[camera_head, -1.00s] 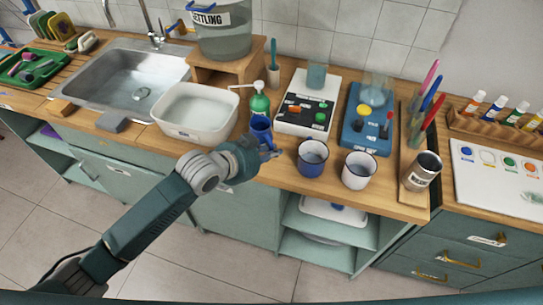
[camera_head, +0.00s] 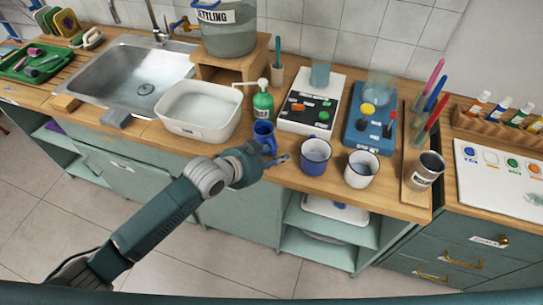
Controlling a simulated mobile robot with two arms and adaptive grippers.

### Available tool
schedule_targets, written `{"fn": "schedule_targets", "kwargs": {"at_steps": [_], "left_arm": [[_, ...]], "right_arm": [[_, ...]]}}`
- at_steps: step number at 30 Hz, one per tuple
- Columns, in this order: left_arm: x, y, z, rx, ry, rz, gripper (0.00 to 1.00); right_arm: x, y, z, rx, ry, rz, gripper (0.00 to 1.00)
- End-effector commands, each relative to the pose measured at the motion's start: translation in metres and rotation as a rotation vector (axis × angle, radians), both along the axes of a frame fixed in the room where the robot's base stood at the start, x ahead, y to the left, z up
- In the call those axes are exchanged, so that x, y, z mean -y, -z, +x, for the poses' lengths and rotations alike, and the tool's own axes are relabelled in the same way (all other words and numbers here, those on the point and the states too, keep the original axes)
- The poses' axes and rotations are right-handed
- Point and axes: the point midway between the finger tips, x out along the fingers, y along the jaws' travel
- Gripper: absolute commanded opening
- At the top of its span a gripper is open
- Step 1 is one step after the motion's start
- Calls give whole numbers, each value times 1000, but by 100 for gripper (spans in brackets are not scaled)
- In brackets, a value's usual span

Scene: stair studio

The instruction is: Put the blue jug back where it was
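The blue jug (camera_head: 263,132) stands upright on the wooden counter, just in front of the green pump bottle (camera_head: 263,104) and to the right of the white basin. My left gripper (camera_head: 276,154) is in front of the jug, near the counter's front edge. Its fingers look spread apart, with nothing visible between them. The gripper partly overlaps the jug's lower part, so whether they touch cannot be told. My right gripper is not in view.
A blue mug (camera_head: 316,156) and a white mug (camera_head: 361,168) stand close to the right of my gripper. A white basin (camera_head: 199,127) and the sink (camera_head: 132,72) lie to the left. A white device (camera_head: 309,117) and a blue device (camera_head: 367,134) stand behind the mugs.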

Motion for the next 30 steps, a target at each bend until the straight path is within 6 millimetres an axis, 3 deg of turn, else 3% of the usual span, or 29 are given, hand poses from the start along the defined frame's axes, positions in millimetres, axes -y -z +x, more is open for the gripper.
{"fn": "schedule_targets", "kwargs": {"at_steps": [5, 18, 30], "left_arm": [[-10, -10, -10, 2, 0, 0, 28], [-57, -60, -64, 3, 0, 1, 28], [-65, -70, -75, -1, -1, -1, 28]], "right_arm": [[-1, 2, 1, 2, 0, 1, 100], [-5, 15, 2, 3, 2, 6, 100], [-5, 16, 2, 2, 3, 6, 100]]}}
